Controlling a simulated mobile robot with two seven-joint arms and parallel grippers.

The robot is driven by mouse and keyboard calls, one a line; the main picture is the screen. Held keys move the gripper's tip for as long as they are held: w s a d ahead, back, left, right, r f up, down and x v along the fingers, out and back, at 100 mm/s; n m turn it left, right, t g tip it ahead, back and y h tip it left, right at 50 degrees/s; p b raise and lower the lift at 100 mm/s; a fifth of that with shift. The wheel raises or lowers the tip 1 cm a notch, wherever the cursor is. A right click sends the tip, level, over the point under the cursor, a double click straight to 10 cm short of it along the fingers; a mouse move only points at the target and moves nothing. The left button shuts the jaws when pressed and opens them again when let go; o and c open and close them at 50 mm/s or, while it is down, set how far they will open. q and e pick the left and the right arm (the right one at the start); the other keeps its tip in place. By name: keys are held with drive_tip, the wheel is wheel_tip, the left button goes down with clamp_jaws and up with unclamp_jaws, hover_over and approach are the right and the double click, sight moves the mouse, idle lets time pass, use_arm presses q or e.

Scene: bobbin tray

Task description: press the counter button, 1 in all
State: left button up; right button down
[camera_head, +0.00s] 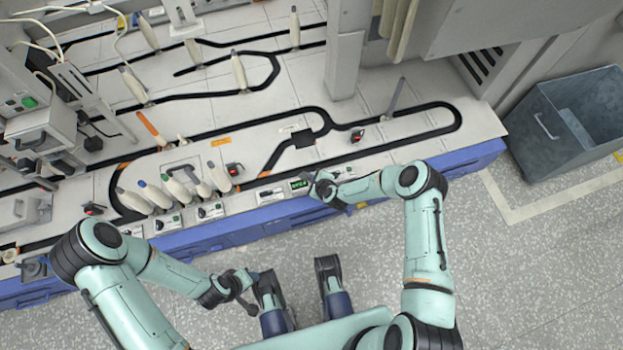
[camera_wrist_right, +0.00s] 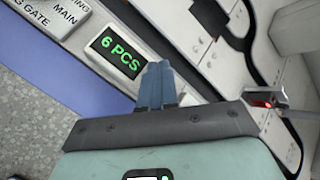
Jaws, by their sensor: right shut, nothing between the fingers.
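The counter's display (camera_wrist_right: 120,53) shows green "6 PCS" on a dark screen in the right wrist view. In the head view the same display (camera_head: 299,184) is a small green-lit panel on the machine's front strip. My right gripper (camera_head: 312,179) is just right of the display, over the front strip. In the right wrist view its blue fingers (camera_wrist_right: 156,72) are together and empty, beside the display's right end. I cannot make out the counter button; the fingers may hide it. My left gripper (camera_head: 246,292) hangs in front of the machine, over the floor; its finger gap is unclear.
Several pale bobbins (camera_head: 160,196) stand left of the display. A labelled control plate (camera_wrist_right: 50,20) adjoins the display. A red-lit device (camera_wrist_right: 264,104) is at the right of the wrist view. A grey bin (camera_head: 565,125) stands on the floor at right.

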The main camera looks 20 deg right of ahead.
use_arm(q)
drive_tip(key=shift+s+f, duration=0.25)
drive_tip(key=shift+f, duration=0.1)
use_arm(e)
drive_tip(key=shift+f, duration=0.25)
use_arm(q)
drive_tip(key=shift+d+r, duration=0.1)
use_arm(e)
drive_tip(key=shift+r, duration=0.15)
drive_tip(key=shift+r+p, duration=0.5)
drive_tip(key=shift+r, duration=0.3)
use_arm(q)
drive_tip(key=shift+s+r, duration=0.15)
drive_tip(key=shift+r, duration=0.45)
drive_tip(key=shift+w+r+p, duration=0.2)
drive_tip(key=shift+r+p, duration=0.65)
drive_tip(key=shift+r, duration=0.15)
drive_tip(key=shift+w+r+p, duration=0.15)
drive_tip(key=shift+r+p, duration=0.65)
drive_tip(key=shift+r, duration=0.15)
use_arm(e)
drive_tip(key=shift+r, duration=2.5)
